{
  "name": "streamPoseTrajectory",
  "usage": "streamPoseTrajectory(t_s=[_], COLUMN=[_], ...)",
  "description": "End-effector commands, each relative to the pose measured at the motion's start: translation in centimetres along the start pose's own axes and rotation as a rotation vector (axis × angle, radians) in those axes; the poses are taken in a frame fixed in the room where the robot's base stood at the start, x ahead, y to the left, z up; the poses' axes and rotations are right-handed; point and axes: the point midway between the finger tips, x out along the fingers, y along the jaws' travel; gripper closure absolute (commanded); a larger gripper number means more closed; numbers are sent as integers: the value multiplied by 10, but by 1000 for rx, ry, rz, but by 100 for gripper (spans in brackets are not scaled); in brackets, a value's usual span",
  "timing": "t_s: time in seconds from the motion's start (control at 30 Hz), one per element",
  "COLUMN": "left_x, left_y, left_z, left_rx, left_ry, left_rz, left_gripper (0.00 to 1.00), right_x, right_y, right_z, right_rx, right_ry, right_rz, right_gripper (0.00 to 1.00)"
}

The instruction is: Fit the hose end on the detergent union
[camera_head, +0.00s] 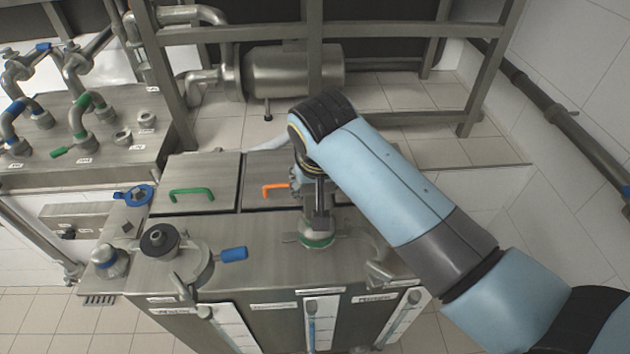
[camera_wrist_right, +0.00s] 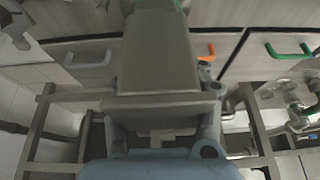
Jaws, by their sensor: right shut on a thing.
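My right gripper (camera_head: 318,208) points down over the middle of the steel cabinet top. It is shut on a grey fitting with a green ring (camera_head: 317,240), which has short side lugs. The fitting stands upright at the top surface. I cannot tell whether it is the hose end, the detergent union or both joined. Green also shows at the top edge of the wrist view (camera_wrist_right: 155,5), above the gripper's grey body. A short pale hose-like piece (camera_head: 265,144) shows behind the wrist, and its ends are hidden. My left gripper is not in view.
A black-topped union (camera_head: 159,240) and a blue-handled valve (camera_head: 233,254) stand left on the cabinet. A grey fitting (camera_head: 383,267) stands at right. Lids with green (camera_head: 192,192) and orange (camera_head: 275,187) handles lie behind. Pipes with coloured handles fill the left bench.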

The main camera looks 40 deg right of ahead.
Motion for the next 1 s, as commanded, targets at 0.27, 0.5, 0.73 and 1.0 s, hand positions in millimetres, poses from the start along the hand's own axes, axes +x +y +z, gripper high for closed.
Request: streamPoseTrajectory(t_s=[0.27, 0.5, 0.73, 1.0], left_x=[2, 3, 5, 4], left_y=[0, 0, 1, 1], left_z=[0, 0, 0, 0], left_rx=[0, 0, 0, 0], left_ry=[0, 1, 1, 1], left_rz=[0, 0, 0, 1], left_gripper=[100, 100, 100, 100], right_x=[5, 10, 14, 14], right_y=[0, 0, 0, 0], right_z=[0, 2, 4, 5], right_rx=[1, 1, 1, 1], right_ry=[5, 4, 4, 2], right_rz=[-2, -2, -2, -1], right_gripper=[100, 100, 100, 30])
